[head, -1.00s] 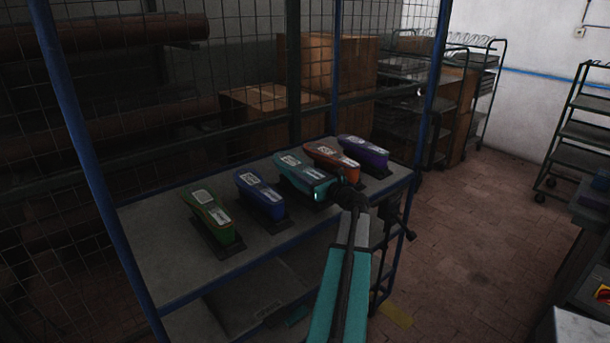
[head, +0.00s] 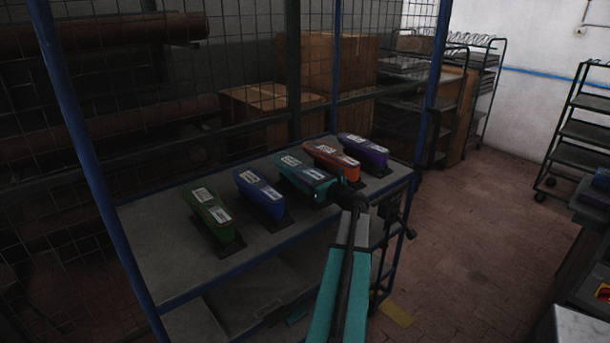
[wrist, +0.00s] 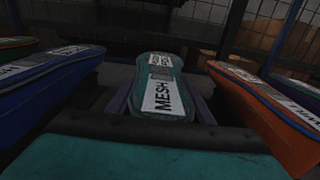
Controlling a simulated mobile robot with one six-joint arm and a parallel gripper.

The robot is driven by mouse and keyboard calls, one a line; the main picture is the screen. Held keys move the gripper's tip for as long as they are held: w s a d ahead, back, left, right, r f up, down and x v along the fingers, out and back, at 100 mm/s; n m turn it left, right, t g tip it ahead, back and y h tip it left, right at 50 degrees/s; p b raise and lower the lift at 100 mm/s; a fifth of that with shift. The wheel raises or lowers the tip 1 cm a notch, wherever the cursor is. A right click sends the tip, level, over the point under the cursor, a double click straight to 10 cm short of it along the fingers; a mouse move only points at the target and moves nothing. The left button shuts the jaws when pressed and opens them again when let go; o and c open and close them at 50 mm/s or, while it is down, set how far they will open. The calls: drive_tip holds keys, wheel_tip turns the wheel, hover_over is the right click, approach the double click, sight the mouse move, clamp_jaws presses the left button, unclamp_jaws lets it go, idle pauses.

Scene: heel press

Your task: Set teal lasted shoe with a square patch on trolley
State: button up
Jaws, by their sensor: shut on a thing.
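The teal lasted shoe (head: 303,176) stands third in a row of shoes on the rack's top shelf. In the wrist view the teal shoe (wrist: 161,92) is in the middle, with a white label reading MESH and a smaller pale label towards its far end. My gripper (head: 334,192) is at the shoe's near end and is shut on it. The jaws hide part of that end. I cannot tell whether the shoe is resting on the shelf or slightly raised.
A blue shoe (head: 261,195) and a green shoe (head: 212,215) stand left, an orange shoe (head: 331,160) and a purple shoe (head: 364,150) right. The blue-framed rack (head: 160,262) has a mesh back. A green wheeled trolley (head: 577,131) stands far right.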

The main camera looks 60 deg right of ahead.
drive_tip(key=shift+f, duration=0.3)
idle(0.5)
drive_tip(key=o, duration=1.7)
drive_tip(key=shift+f, duration=0.1)
drive_tip(key=shift+s, duration=0.1)
drive_tip(key=b+v, duration=0.3)
drive_tip(key=v, duration=1)
drive_tip(key=shift+s+a, duration=0.25)
drive_tip(key=shift+r, duration=0.2)
